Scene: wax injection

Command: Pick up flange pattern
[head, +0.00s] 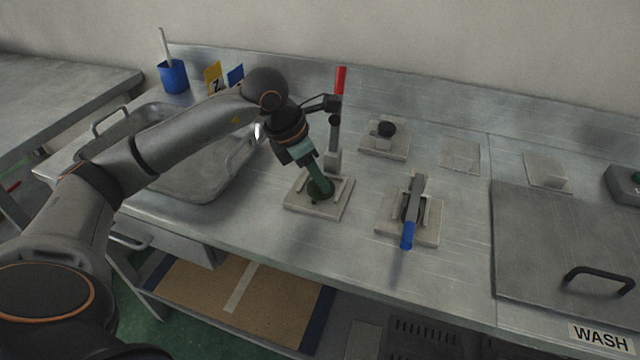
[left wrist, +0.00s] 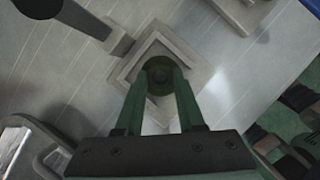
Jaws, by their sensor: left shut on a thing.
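The flange pattern (head: 318,196) is a small dark green round piece on a square pale fixture (head: 340,206) in the middle of the counter. It also shows in the left wrist view (left wrist: 159,76), at the tips of the green fingers. My left gripper (head: 317,183) reaches down at a tilt from the upper left and is shut on the flange pattern. The pattern is still at the fixture; I cannot tell whether it touches the plate. The fingers hide part of it. My right gripper is not in view.
A red-handled clamp (head: 340,82) stands upright just behind the fixture, close to my left wrist. A blue-handled clamp (head: 408,235) lies over another fixture to the right. A sink (head: 190,190) is at left. A lid (head: 570,235) with a black handle is at right.

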